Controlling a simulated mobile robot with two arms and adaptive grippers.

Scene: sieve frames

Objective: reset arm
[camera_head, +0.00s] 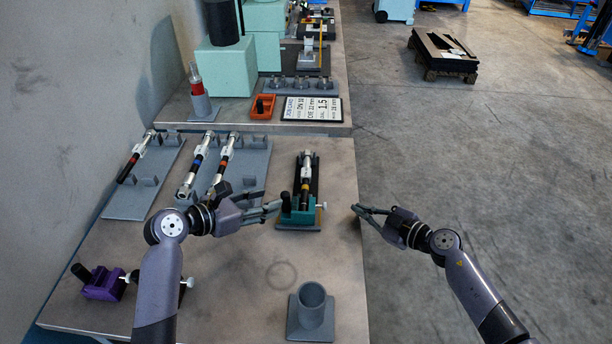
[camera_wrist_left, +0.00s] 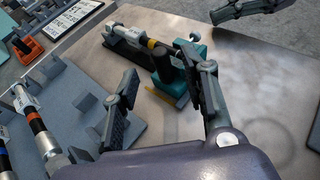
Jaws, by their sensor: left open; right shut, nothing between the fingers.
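My left gripper (camera_head: 268,208) is open and empty, over the table just left of the teal fixture (camera_head: 298,216). In the left wrist view its two fingers are spread apart, with nothing between them. The fixture stands on a dark base and has a black tool with a yellow band and silver end (camera_head: 306,170) lying along it. The fixture also shows in the left wrist view (camera_wrist_left: 172,85), beyond the fingers. My right gripper (camera_head: 362,212) is shut and empty, at the table's right edge beside the fixture. Part of it shows at the top of the left wrist view (camera_wrist_left: 248,10).
Grey racks (camera_head: 143,193) with several banded tools stand at the left. A purple fixture (camera_head: 103,284) and a grey cup holder (camera_head: 311,312) sit near the front. An orange tray (camera_head: 263,107) and a white label board (camera_head: 312,109) lie behind. A wall borders the left; open floor lies right.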

